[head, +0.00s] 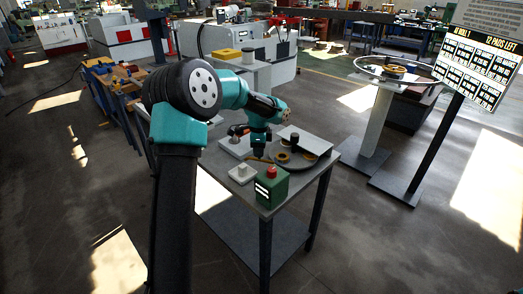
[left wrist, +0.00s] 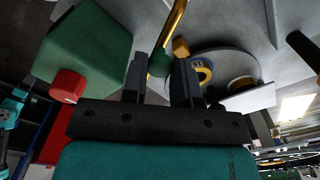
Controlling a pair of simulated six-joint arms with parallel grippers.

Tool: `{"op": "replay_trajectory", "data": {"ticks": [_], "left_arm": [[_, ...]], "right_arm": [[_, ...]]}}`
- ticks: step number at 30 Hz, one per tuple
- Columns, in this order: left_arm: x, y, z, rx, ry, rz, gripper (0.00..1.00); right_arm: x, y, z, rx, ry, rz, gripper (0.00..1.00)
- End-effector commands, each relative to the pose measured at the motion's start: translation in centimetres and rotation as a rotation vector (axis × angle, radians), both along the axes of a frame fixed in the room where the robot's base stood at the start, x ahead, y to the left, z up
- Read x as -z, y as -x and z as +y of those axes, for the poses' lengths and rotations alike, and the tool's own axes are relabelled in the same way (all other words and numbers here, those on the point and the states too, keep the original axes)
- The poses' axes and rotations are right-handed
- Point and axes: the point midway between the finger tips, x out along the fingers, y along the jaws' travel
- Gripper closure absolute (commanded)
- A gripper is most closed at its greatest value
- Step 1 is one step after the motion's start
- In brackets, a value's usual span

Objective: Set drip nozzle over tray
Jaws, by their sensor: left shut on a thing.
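My left gripper (head: 259,153) is low over the small table. In the left wrist view its fingers (left wrist: 160,85) are shut on the drip nozzle, a thin brass tube (left wrist: 176,28) with a dark green part between the fingertips. The tray also shows in the left wrist view (left wrist: 217,57), beyond the right finger. Whether the nozzle's tip is above the tray is unclear. My right gripper is not in view.
A green box (head: 272,188) with a red button stands at the table's front. A small white block (head: 242,173) is left of it. A board on a post (head: 482,70) and a pedestal (head: 373,125) with a ring stand at right.

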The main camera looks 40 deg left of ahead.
Motion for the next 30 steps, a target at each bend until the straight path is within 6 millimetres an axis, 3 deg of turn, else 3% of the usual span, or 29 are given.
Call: {"op": "replay_trajectory", "data": {"ticks": [5,6,9,20,30], "left_arm": [[-0.2,-0.2,0.0,0.001,-0.003,-0.007,1.00],[-0.2,-0.2,0.1,0.001,-0.003,-0.007,0.69],[-0.1,-0.2,0.0,0.000,-0.002,-0.006,0.62],[-0.7,-0.1,0.0,-0.001,-0.002,-0.003,0.62],[-5.8,-0.1,0.0,-0.001,-0.002,-0.007,0.62]], "right_arm": [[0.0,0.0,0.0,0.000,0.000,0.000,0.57],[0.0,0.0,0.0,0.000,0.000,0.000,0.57],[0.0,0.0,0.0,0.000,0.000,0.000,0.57],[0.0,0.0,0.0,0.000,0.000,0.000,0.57],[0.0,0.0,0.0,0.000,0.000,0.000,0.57]]}}
